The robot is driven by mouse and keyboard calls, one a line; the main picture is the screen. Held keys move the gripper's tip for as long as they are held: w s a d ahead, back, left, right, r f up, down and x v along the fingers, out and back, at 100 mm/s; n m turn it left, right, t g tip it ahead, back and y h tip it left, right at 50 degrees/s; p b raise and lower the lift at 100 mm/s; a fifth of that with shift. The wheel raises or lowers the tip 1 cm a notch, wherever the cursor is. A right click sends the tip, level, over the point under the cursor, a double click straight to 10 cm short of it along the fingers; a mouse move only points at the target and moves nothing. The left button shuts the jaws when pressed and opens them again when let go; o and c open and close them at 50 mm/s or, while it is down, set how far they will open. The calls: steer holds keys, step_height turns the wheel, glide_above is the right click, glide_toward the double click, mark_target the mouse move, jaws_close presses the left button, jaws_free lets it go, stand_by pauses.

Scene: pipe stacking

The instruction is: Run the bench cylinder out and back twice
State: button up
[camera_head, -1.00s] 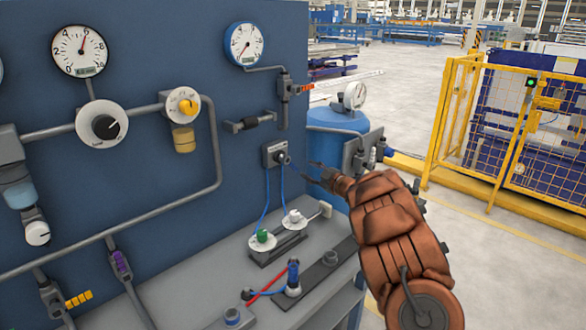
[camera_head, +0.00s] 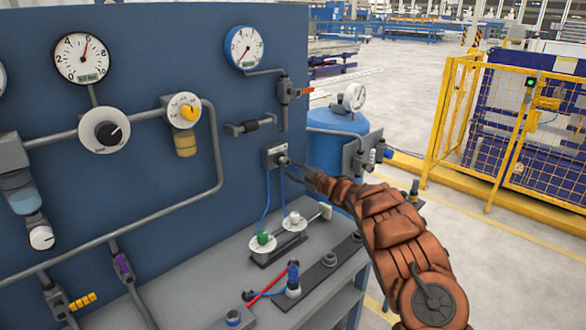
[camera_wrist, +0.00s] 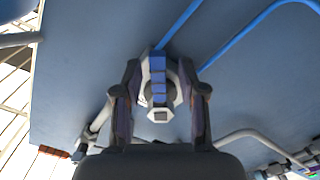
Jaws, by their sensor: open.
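The bench cylinder (camera_head: 278,252) is a short grey body on the bench top, with a green and a white knob on it and a thin rod to its right. A white block (camera_head: 325,211) stands at the rod's end. Blue tubes run up from it to a grey valve (camera_head: 274,155) on the blue panel. My gripper (camera_head: 290,167) is at the front of this valve. In the wrist view, my gripper's fingers (camera_wrist: 161,92) stand apart, on either side of the valve's blue and grey front part (camera_wrist: 158,66). I cannot tell whether they touch it.
Pipes, gauges and a yellow regulator (camera_head: 184,112) cover the panel. A blue tank (camera_head: 332,133) stands right of it. A blue fitting (camera_head: 293,280) with a red tube stands on the bench front. A yellow fence (camera_head: 450,120) is farther right, with open floor between.

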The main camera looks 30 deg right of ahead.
steer(key=shift+w+a, duration=0.1)
steer(key=shift+w, duration=0.3)
steer(key=shift+c, duration=0.3)
jaws_close()
stand_by(0.4)
